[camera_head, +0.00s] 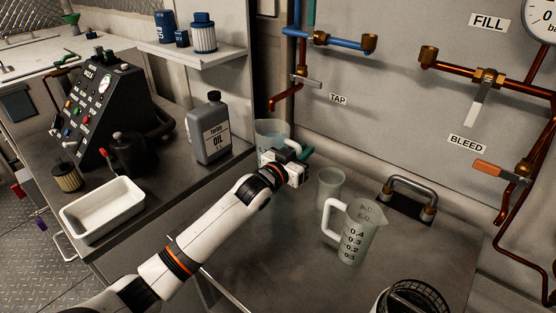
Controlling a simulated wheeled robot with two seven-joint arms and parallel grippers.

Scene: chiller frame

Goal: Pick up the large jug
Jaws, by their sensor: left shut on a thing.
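A clear bluish jug (270,130) stands at the back of the dark worktop, below the tap pipe, and its lower part is partly hidden by my gripper. My left gripper (299,155) reaches it from the front and is shut on its handle side; the exact contact of the fingers is hard to see. A second clear jug (358,240) with black marks and a pale handle stands upright nearer the front right, apart from the gripper.
A small clear beaker (330,186) stands just right of my left gripper. A grey oil bottle (209,130) stands to its left. A white tray (103,212) and a black control box (107,105) are farther left. Pipes and valves (485,85) line the back wall.

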